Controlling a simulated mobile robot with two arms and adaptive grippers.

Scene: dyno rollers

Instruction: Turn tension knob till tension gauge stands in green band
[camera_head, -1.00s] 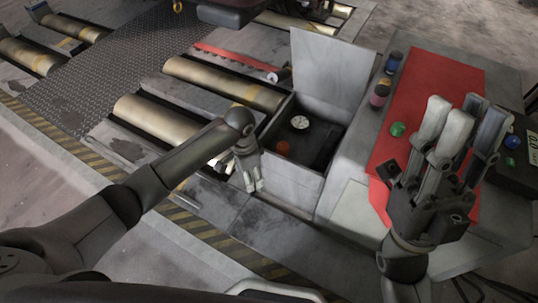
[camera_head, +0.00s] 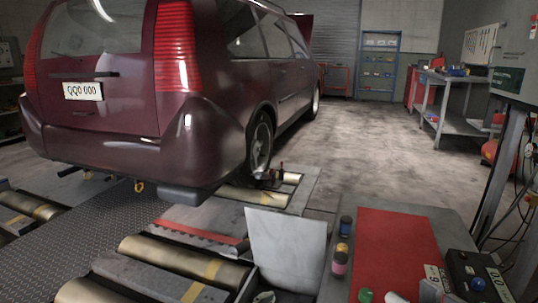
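The box with the raised grey lid (camera_head: 287,248) stands at the bottom centre. A small pale round edge (camera_head: 264,297) shows at the bottom, left of the lid; it may be the top of the tension gauge, but its needle and band cannot be read. The tension knob is below the picture edge. My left gripper is out of view. Pale tips, likely of my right gripper (camera_head: 414,293), just show at the bottom edge by the red mat; their opening cannot be judged.
A dark red car (camera_head: 150,90) stands behind the rollers (camera_head: 185,262). The red mat (camera_head: 395,250) lies on the cabinet top, with small jars (camera_head: 340,262) at its left and a control box (camera_head: 475,272) at its right. A workbench (camera_head: 450,90) is far back.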

